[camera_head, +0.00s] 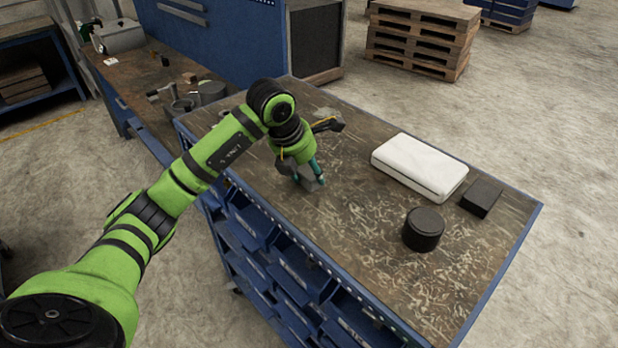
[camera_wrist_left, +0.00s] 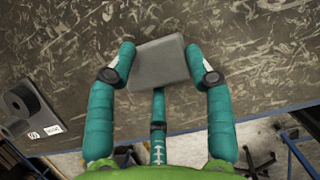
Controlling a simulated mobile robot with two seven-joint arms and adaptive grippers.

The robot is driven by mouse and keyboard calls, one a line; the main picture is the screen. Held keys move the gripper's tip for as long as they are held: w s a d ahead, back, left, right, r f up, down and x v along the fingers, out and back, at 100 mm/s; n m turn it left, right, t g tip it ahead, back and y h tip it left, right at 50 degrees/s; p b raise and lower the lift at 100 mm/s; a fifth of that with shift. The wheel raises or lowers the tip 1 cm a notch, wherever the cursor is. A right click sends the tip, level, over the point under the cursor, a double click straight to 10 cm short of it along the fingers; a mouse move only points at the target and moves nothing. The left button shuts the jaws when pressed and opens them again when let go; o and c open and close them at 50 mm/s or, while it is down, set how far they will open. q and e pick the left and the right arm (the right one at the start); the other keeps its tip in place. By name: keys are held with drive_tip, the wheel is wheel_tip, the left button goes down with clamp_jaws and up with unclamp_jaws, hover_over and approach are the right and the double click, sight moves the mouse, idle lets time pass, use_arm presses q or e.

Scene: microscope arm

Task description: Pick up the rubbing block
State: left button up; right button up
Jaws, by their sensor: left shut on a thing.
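The rubbing block, a plain grey block (camera_head: 312,184), is at the workbench top near its left edge. My left gripper (camera_head: 306,175) points down and is shut on the block. The fingers and wrist partly hide the block in the head view. I cannot tell whether its underside touches the bench. My right gripper is not in view.
The scratched workbench top (camera_head: 350,250) has blue edges. A white case (camera_head: 420,166), a black round container (camera_head: 423,230) and a dark box (camera_head: 481,196) stand to the right. A dark part with a label (camera_wrist_left: 28,108) lies left of the gripper in the wrist view.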

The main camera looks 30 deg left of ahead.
sight(308, 173)
use_arm(q)
drive_tip(key=shift+s+f, duration=0.1)
drive_tip(key=shift+f, duration=0.05)
drive_tip(key=shift+r+b, duration=0.5)
drive_tip(key=shift+b, duration=0.05)
clamp_jaws()
drive_tip(key=r+b, duration=0.1)
drive_tip(key=r, duration=0.2)
drive_tip(key=shift+w+b, duration=0.2)
drive_tip(key=shift+b, duration=0.1)
drive_tip(key=w+d+r+b, duration=0.3)
drive_tip(key=d+r, duration=0.4)
drive_tip(key=d, duration=0.3)
drive_tip(key=shift+w+d, duration=0.4)
drive_tip(key=shift+w, duration=0.3)
drive_tip(key=o, duration=1.4)
unclamp_jaws()
